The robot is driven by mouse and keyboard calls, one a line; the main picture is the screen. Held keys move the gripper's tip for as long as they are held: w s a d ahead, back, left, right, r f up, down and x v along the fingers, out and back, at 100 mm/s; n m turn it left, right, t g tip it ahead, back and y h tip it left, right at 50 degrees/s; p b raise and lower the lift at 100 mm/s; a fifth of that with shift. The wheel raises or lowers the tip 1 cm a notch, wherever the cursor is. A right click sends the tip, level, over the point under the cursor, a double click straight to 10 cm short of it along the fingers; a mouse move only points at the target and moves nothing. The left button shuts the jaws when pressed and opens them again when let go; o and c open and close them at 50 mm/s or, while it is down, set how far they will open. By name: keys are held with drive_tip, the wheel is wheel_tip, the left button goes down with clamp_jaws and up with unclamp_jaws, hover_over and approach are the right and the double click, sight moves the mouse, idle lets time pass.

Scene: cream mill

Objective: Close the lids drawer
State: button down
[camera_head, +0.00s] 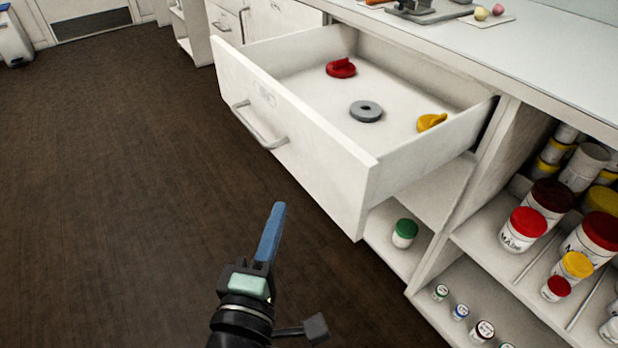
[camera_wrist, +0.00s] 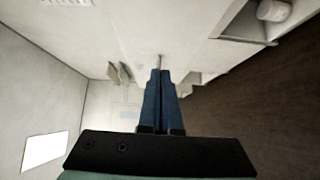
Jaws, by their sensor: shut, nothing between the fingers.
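The lids drawer (camera_head: 300,150) is a white drawer pulled well out from under the counter. It has a grey bar handle (camera_head: 258,128) on its front. Inside lie a red lid (camera_head: 341,68), a grey ring-shaped lid (camera_head: 366,111) and a yellow lid (camera_head: 432,122). My gripper (camera_head: 277,208) has blue fingers and is shut and empty. In the head view it shows in front of the drawer, below the handle in the picture, over the dark floor. The wrist view shows the two blue fingers (camera_wrist: 160,75) pressed together, with pale surfaces beyond.
A shelf unit (camera_head: 480,220) on the right holds several jars with red and yellow lids. A green-lidded jar (camera_head: 404,233) stands on the shelf below the drawer. The counter (camera_head: 520,55) runs above. The dark floor (camera_head: 110,190) at left is clear.

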sight(314, 165)
drive_tip(key=w+d, duration=0.1)
drive_tip(key=w, duration=0.1)
drive_tip(key=w+d, duration=0.1)
drive_tip(key=w, duration=0.2)
drive_tip(key=w+d+b, duration=0.1)
drive_tip(key=w, duration=0.1)
drive_tip(key=shift+w+d, duration=0.3)
drive_tip(key=shift+d, duration=0.05)
drive_tip(key=shift+w+d, duration=0.2)
drive_tip(key=shift+d, duration=0.05)
drive_tip(key=shift+d, duration=0.1)
